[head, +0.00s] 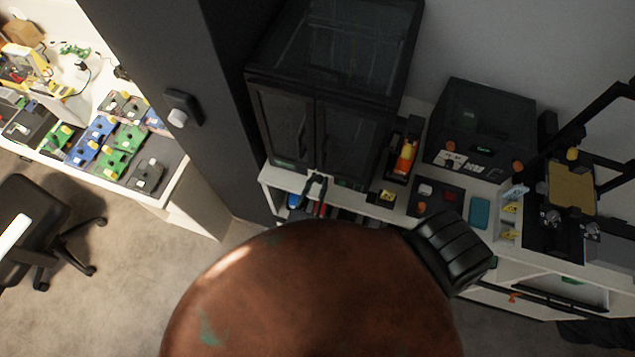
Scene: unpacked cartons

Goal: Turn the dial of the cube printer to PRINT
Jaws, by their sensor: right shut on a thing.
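The cube printer (370,132) is a tall black enclosure with two dark front doors and a glassy top, standing on a white bench. A narrow panel with small green marks runs along its lower front edge. My right gripper (317,180) is small and dark with reddish parts, at the middle of that panel. It is shut at the dial, of which only a small pale spot (314,170) shows. The fingers hide most of the dial, so its setting and its lettering cannot be read. My left gripper is not in view.
A large brown rounded shape, probably my arm, covers the bottom centre. A dark pillar (190,90) and an office chair (35,225) are left.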

